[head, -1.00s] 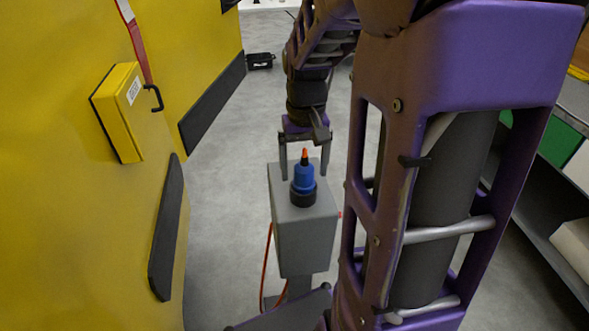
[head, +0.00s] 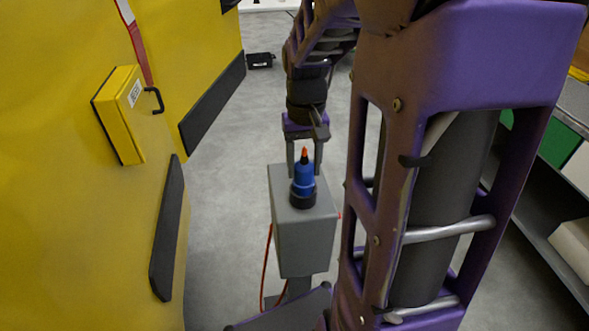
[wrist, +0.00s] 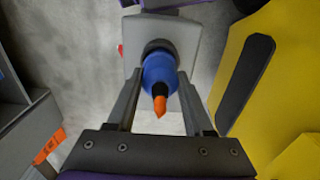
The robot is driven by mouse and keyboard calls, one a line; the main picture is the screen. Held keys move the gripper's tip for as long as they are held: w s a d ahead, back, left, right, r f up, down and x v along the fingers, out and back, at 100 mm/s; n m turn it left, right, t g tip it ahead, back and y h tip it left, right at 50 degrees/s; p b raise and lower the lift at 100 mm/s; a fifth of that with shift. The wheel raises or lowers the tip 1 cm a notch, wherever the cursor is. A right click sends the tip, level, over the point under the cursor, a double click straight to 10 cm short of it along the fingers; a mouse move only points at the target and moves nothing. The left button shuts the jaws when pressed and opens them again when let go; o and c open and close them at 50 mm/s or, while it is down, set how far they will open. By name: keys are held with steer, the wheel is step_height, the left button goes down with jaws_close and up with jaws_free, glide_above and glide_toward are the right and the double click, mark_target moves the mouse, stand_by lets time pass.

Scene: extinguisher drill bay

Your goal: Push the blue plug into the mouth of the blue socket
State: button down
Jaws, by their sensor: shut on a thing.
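The blue plug (head: 304,180) stands upright on top of a grey box-shaped stand (head: 305,240), with a black ring at its base and an orange tip pointing up. My gripper (head: 304,174) reaches down from above and is shut on the blue plug, one finger on each side. In the wrist view the blue plug (wrist: 160,72) sits between the two fingers of my gripper (wrist: 162,80), its orange tip towards the camera. I cannot make out a blue socket in either view.
A yellow wall (head: 60,230) with black bumpers (head: 168,230) stands close on the left, carrying a yellow box (head: 122,115) with a black handle. A red cable (head: 267,270) hangs beside the stand. Shelving (head: 550,210) is at the right. Grey floor lies open behind the stand.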

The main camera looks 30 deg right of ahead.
steer(key=shift+r+p, duration=1.05)
steer(key=shift+r, duration=0.7)
steer(key=shift+r, duration=2)
